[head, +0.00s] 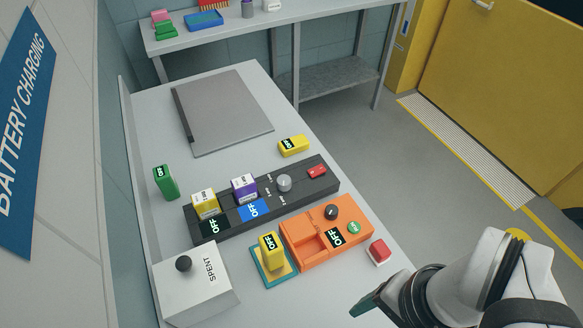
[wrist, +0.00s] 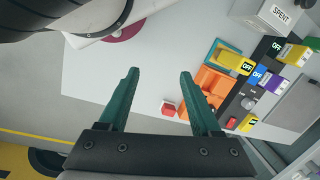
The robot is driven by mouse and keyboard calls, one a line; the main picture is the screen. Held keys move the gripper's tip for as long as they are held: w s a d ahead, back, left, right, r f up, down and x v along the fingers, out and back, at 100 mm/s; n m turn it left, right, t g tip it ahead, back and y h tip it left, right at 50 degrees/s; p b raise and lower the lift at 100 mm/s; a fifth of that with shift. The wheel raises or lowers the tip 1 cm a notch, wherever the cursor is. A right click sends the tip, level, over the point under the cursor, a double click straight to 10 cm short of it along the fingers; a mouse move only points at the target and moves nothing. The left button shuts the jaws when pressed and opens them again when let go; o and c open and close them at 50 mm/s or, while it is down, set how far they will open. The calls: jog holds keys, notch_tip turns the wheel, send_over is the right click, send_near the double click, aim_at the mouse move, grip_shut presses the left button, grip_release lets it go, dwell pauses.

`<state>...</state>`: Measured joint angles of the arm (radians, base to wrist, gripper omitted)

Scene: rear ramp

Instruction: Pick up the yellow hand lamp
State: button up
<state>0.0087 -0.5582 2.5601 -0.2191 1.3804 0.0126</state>
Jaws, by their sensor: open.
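I cannot make out a clear hand-lamp shape; the plain yellow things on the bench are block-like. One yellow block (head: 271,251) stands on a small teal-edged tray (head: 269,279) and also shows in the wrist view (wrist: 235,62). A second (head: 294,146) lies behind the dark charger strip (head: 322,180). A third, with a white label (head: 205,205), sits in that strip.
An orange unit (head: 300,236) with a knob stands beside the tray, and a small red block (head: 379,252) lies to its right. A white SPENT box (head: 196,282), a green block (head: 165,182) and a purple block (head: 244,188) are left. A grey plate (head: 225,110) lies behind.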

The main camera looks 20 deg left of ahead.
jog(key=n+h, duration=0.2)
jog(key=n, duration=1.2)
send_near(272, 253)
jog(key=w, duration=0.2)
jog(key=shift+s+a+f+n, duration=0.15)
jog(key=shift+a+f+n, duration=0.15)
jog(key=shift+a, duration=0.1)
notch_tip(272, 253, down, 15)
jog(key=shift+a+f, duration=0.1)
grip_shut()
